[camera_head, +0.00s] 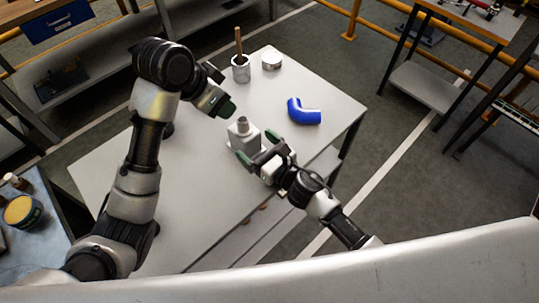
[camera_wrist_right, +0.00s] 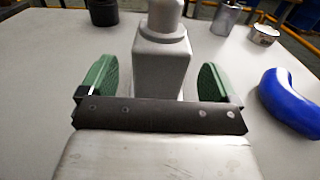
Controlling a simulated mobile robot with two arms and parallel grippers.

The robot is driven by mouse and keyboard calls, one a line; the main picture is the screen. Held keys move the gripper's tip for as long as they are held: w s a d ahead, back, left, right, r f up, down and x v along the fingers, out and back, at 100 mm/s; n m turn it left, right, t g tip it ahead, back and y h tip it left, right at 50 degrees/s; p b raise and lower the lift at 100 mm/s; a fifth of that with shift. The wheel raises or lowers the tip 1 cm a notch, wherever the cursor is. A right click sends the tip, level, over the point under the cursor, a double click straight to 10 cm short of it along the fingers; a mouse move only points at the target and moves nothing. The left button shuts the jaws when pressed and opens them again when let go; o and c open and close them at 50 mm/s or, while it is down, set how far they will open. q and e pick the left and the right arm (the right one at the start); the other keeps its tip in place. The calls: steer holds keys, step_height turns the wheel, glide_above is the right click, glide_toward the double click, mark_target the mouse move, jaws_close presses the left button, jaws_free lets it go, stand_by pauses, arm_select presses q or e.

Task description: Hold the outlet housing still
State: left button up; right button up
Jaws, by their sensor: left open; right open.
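The outlet housing (camera_head: 241,132) is a grey block with a narrower round neck on top. It stands upright on the white table (camera_head: 300,150). My right gripper (camera_head: 257,148) is open at its near side. In the right wrist view the housing (camera_wrist_right: 162,62) stands between and ahead of the two green fingers (camera_wrist_right: 155,82), with a visible gap on each side. My left gripper (camera_head: 220,91) is open and empty, above the table and behind the housing, apart from it.
A blue bent hose (camera_head: 303,112) lies to the right. A metal cup (camera_head: 240,70) with a wooden handle in it and a small round tin (camera_head: 271,60) stand at the back. A dark round thing (camera_wrist_right: 103,12) stands at far left in the right wrist view. The table's front left is clear.

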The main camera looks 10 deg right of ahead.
mark_target(245, 136)
steer(key=shift+x, duration=2.55)
steer(key=shift+c, duration=1.2)
steer(key=shift+c, duration=0.2)
steer(key=c, duration=1.1)
